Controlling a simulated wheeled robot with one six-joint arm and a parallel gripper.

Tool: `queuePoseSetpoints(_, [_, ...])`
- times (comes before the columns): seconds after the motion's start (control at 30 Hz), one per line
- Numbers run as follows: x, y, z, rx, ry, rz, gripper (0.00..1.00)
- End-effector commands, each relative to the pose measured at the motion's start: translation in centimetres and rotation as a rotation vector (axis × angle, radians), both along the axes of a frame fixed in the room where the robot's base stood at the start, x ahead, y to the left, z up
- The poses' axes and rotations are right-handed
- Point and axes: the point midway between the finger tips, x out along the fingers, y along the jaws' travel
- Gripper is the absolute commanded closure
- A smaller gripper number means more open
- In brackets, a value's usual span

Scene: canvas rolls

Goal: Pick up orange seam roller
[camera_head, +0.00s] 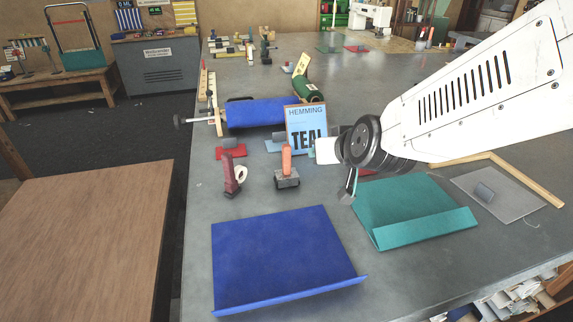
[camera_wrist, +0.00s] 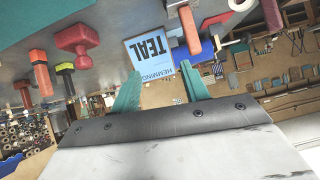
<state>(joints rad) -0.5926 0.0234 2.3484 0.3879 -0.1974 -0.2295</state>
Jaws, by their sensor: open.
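The orange seam roller (camera_head: 287,158) stands upright on the grey workbench, its orange handle above a dark grey base. Its orange handle also seems to show at the upper middle of the wrist view (camera_wrist: 190,30), with its base cut off. My gripper (camera_head: 347,190) is to the right of the roller in the head view, apart from it, mostly hidden by my wrist. In the wrist view my gripper's two green fingers (camera_wrist: 160,86) are spread, with nothing between them.
A blue "TEAL" book (camera_head: 306,130) stands behind the roller. A dark red tool (camera_head: 229,174) with a white ring is left of it. A blue canvas sheet (camera_head: 280,260) lies in front, a teal sheet (camera_head: 405,205) at right. Other red-handled tools (camera_wrist: 77,42) show in the wrist view.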

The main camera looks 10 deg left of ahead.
Motion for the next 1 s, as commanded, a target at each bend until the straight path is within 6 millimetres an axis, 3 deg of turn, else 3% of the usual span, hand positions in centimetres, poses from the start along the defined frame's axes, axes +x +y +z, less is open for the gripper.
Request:
queuePoseSetpoints(0.03, [0.4, 2.4, -1.2, 0.004, -0.043, 0.01, 0.55])
queuePoseSetpoints(0.1, [1.0, 4.6, -2.1, 0.013, -0.107, 0.01, 0.55])
queuePoseSetpoints(0.23, [1.4, 7.3, -3.0, 0.021, -0.194, 0.004, 0.55])
queuePoseSetpoints(0.43, [2.3, 8.7, -3.8, 0.024, -0.238, -0.002, 0.55])
queuePoseSetpoints(1.0, [8.1, 11.2, -6.1, 0.025, -0.239, -0.004, 0.55])
